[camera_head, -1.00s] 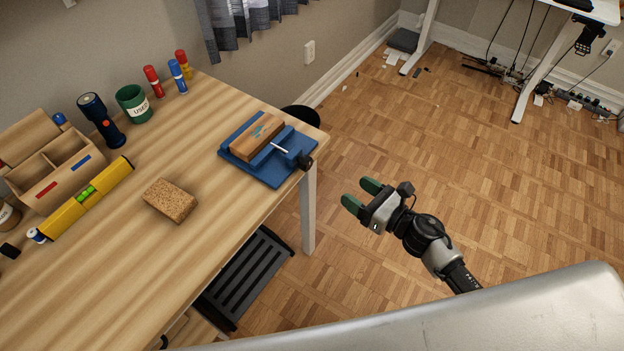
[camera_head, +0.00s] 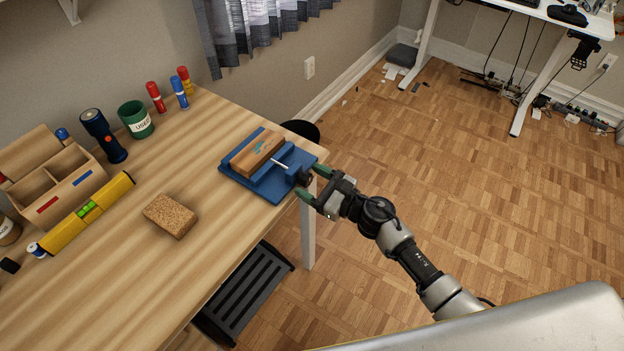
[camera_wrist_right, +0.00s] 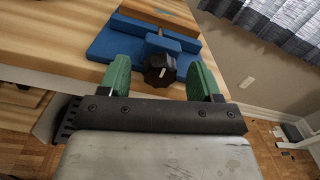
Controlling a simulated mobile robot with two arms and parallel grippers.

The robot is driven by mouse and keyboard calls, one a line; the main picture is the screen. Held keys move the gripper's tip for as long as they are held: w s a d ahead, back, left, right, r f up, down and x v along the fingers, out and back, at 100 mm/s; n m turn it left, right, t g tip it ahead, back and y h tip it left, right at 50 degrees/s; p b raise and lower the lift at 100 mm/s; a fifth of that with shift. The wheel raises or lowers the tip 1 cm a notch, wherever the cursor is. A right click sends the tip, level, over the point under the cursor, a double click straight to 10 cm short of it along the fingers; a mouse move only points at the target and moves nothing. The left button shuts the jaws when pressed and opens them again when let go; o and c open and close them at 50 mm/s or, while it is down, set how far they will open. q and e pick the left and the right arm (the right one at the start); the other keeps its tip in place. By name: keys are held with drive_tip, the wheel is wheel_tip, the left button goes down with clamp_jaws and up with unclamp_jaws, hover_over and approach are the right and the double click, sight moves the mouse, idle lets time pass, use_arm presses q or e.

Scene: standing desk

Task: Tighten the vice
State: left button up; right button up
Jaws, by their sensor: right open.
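The blue vice (camera_head: 264,181) sits at the right corner of the wooden desk, with a wooden block (camera_head: 258,153) between its jaws. Its black knob (camera_head: 303,179) faces the desk's edge; the knob also shows in the right wrist view (camera_wrist_right: 159,70). My right gripper (camera_head: 314,183) is open at the knob, with one green finger on each side of it. In the right wrist view (camera_wrist_right: 160,80) the knob lies between the fingertips, with gaps visible on both sides. My left gripper is not in view.
A cork-coloured block (camera_head: 170,216), a yellow level (camera_head: 87,215), a wooden organizer (camera_head: 57,180), a flashlight (camera_head: 103,135), a green cup (camera_head: 135,119) and several markers stand or lie on the desk (camera_head: 130,275). Floor right of the desk is clear near my right arm.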

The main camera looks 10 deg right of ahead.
drive_tip(key=c, duration=0.9)
drive_tip(key=shift+m, duration=0.3)
